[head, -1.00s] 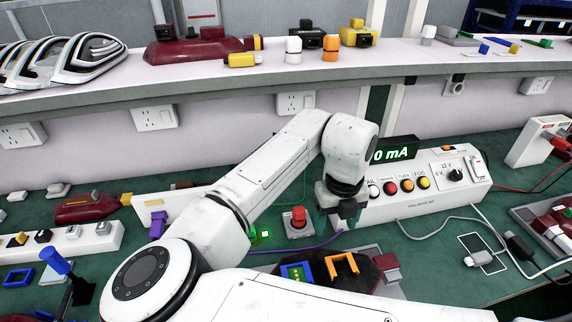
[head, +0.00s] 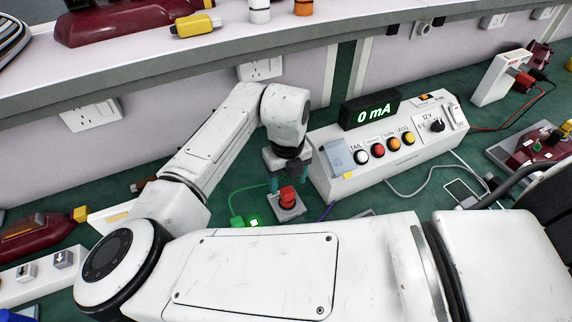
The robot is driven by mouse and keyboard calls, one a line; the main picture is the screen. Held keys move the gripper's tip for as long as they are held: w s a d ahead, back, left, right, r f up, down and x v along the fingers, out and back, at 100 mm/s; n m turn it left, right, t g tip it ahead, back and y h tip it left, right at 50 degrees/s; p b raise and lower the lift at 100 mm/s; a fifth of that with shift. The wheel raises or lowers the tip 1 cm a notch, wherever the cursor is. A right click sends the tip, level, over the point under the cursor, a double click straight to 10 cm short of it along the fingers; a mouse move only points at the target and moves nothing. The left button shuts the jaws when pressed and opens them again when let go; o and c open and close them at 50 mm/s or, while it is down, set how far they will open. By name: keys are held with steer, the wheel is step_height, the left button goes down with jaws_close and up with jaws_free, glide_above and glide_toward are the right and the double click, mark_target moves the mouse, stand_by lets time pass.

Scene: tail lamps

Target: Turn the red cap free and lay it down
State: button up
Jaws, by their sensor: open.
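The red cap (head: 288,196) sits upright on a small grey square base (head: 288,208) on the green bench top, left of the white test box. My gripper (head: 289,184) points down right over the cap. Its jaws are open, with the fingertips to the left and right of the cap's upper part. Whether they touch the cap cannot be told. The cap's top is partly hidden by the gripper.
The white test box (head: 385,150) with coloured buttons stands close to the right; its display (head: 370,109) reads 0 mA. A green plug-like piece with a lit square (head: 254,222) lies just left of the base. A shelf (head: 170,75) runs behind.

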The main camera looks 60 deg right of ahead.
mark_target(287, 190)
steer(key=shift+s+f, duration=0.1)
steer(key=shift+f, duration=2.35)
steer(key=shift+c, duration=0.3)
